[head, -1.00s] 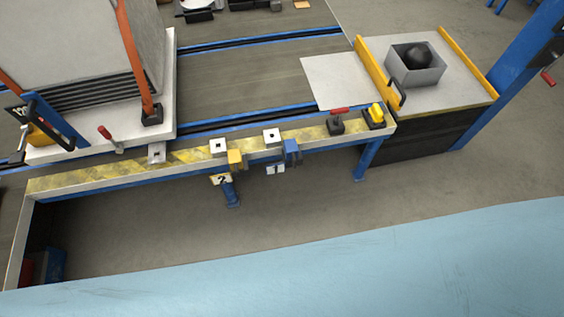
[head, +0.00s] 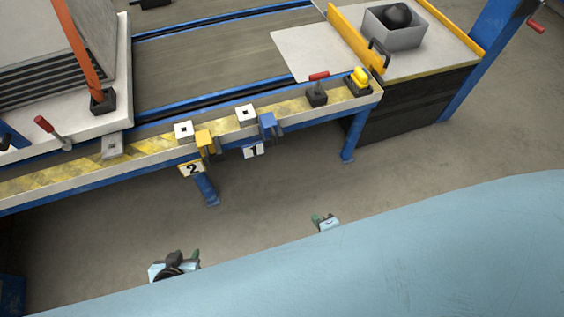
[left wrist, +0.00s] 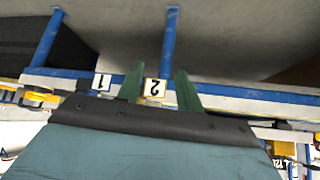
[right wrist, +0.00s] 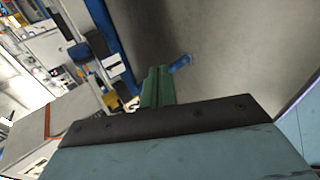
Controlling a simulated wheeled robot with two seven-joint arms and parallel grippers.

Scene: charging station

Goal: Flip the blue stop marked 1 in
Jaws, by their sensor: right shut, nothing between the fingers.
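The blue stop (head: 268,125) is on the front face of the striped rail, above a white plate marked 1 (head: 253,150). The plate also shows in the left wrist view (left wrist: 102,82). My left gripper (head: 182,263) is apart from the rail, nearer to me and lower left of the stop in the head view. Its green fingers (left wrist: 160,72) are spread and empty, with the plate marked 2 (left wrist: 154,89) showing between them. My right gripper (head: 325,221) is also apart from the rail, lower right of the stop. Its fingers (right wrist: 157,84) are together and empty.
A yellow stop (head: 205,141) with a plate marked 2 (head: 191,169) is just left of the blue one. A red-handled lever (head: 317,91) and a yellow button (head: 360,77) are further right on the rail. Floor is clear between rail and grippers.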

